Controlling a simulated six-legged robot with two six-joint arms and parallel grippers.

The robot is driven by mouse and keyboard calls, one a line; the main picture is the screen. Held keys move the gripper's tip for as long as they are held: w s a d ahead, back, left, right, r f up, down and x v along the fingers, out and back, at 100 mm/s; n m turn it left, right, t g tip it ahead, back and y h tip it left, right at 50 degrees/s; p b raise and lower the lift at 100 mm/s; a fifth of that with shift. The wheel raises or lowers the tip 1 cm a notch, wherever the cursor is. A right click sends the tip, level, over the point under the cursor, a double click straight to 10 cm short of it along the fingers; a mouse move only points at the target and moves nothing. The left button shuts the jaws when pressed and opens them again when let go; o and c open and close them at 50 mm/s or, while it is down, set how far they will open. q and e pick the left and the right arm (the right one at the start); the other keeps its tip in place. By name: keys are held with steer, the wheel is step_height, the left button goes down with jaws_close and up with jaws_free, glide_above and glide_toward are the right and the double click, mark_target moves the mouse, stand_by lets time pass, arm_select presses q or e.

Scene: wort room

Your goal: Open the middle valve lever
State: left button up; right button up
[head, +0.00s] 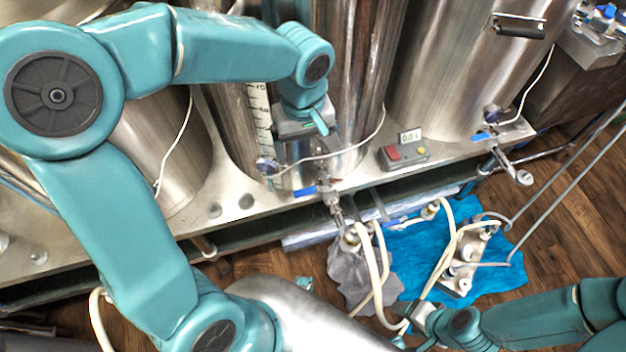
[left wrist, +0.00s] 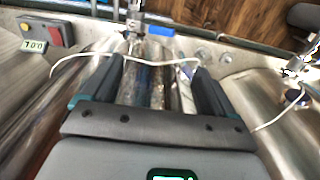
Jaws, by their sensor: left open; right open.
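The middle valve lever (head: 304,191) is a small blue handle on a metal valve at the foot of the middle steel vessel (head: 357,75). It lies sideways, pointing left from the valve body (head: 331,196) in the head view. In the left wrist view the blue lever (left wrist: 160,31) shows beyond the fingertips, pointing right. My left gripper (head: 318,128) hangs above and behind the lever, in front of the vessel. Its fingers (left wrist: 158,68) are spread wide with nothing gripped, apart from the lever. My right gripper (head: 425,322) is low at the right, far from the lever.
A grey box with a red button and display (head: 404,154) stands on the metal ledge right of the valve. A thin white cable (head: 340,151) loops near my left gripper. Another blue lever (head: 482,136) is at the right vessel. Hoses and a pump (head: 462,268) lie over a blue cloth (head: 410,245).

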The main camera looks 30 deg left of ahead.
mark_target(306, 191)
arm_select(q)
step_height(306, 191, down, 15)
steer(key=b, duration=0.3)
steer(key=shift+s+a+r, duration=0.1)
steer(key=shift+s+r, duration=0.05)
steer(key=shift+r, duration=0.05)
steer(key=shift+f, duration=0.65)
steer(key=c, duration=1.5)
steer(key=shift+b, duration=0.35)
